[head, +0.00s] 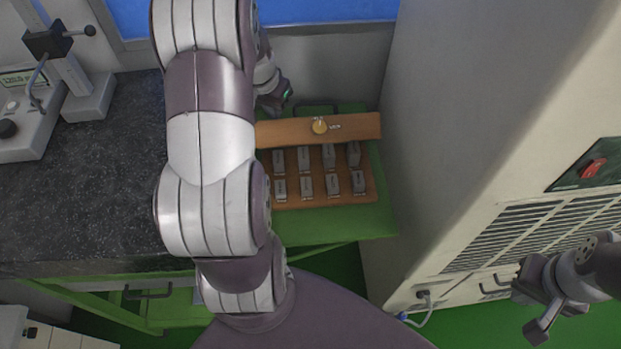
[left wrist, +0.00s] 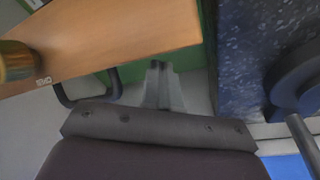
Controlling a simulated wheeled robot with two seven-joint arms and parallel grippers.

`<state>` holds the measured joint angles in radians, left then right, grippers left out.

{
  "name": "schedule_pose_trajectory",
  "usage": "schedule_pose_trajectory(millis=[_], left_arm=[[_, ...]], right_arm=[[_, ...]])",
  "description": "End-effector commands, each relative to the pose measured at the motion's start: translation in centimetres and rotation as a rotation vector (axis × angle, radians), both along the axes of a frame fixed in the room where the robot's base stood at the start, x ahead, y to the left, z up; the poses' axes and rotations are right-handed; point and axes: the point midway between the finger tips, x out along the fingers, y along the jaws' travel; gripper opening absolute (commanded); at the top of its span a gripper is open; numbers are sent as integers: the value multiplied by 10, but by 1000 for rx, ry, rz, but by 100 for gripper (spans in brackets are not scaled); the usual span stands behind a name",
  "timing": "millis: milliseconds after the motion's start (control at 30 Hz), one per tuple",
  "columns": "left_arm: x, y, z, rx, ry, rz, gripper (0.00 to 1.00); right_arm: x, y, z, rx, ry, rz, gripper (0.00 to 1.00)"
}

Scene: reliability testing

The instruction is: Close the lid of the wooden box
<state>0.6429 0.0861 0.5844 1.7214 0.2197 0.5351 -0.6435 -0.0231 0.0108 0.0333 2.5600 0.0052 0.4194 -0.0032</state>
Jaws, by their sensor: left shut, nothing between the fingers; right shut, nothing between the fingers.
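The wooden box (head: 322,202) sits on a green surface, holding several small metal blocks in rows. Its lid (head: 362,128) stands raised along the back edge, with a round gold knob (head: 320,126). My left gripper (head: 284,92) is behind the lid near its left end, partly hidden by my arm. In the left wrist view, the shut, empty fingers (left wrist: 160,66) are beside the lid's wooden face (left wrist: 120,32); I cannot tell if they touch. The knob (left wrist: 16,60) shows at left. My right gripper (head: 530,308) is shut and empty at lower right, far from the box.
A tall cream cabinet (head: 450,120) stands close on the box's right. A dark speckled worktop (head: 90,190) lies left, with a grey instrument (head: 30,125) on it. A black handle (left wrist: 88,98) is near the left fingers. My left arm covers the box's left side.

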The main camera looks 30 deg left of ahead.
Motion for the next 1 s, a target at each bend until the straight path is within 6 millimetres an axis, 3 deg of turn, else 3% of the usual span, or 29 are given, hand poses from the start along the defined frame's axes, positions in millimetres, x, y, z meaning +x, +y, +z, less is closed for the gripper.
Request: schedule_pose_trajectory(millis=[233, 333, 800, 1000], left_arm=[[-3, -2, -16, -2, 3, 0, 0], [-2, -2, -10, -1, 2, 0, 0], [-2, -2, 75, -1, 1, 0, 0], [-2, -2, 79, -1, 1, 0, 0]], right_arm=[[0, 0, -13, 0, 0, 0, 0], [0, 0, -7, 0, 0, 0, 0], [0, 0, 60, 0, 0, 0, 0], [0, 0, 60, 0, 0, 0, 0]])
